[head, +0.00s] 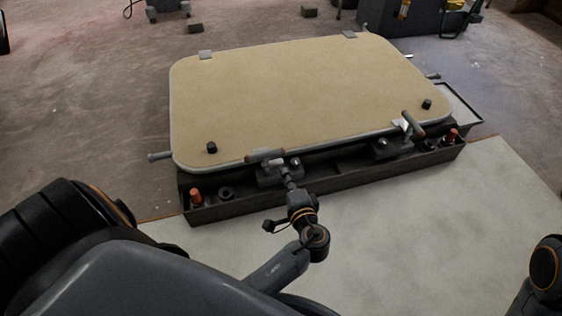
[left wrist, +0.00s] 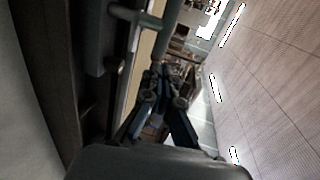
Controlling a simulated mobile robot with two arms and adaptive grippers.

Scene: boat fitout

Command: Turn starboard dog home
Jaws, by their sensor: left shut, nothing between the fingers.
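A tan hatch lid (head: 300,90) lies closed on a dark frame (head: 330,185). Two dogs with brown grips sit at its near edge. The left dog (head: 265,156) lies roughly along the lid's edge. The right dog (head: 409,124) is turned at an angle, its grip over the lid's corner area. I cannot tell from labels which is starboard. My left gripper (head: 286,174) is shut and empty, close by the left dog; whether it touches is unclear. Its dark fingers (left wrist: 163,98) show in the left wrist view. My right gripper is out of view.
Orange-red pegs stand at the frame's left end (head: 196,195) and right end (head: 451,135). Two black knobs sit on the lid, left (head: 211,148) and right (head: 427,104). A shallow tray (head: 470,116) adjoins the right side. The pale surface in front (head: 430,230) is clear.

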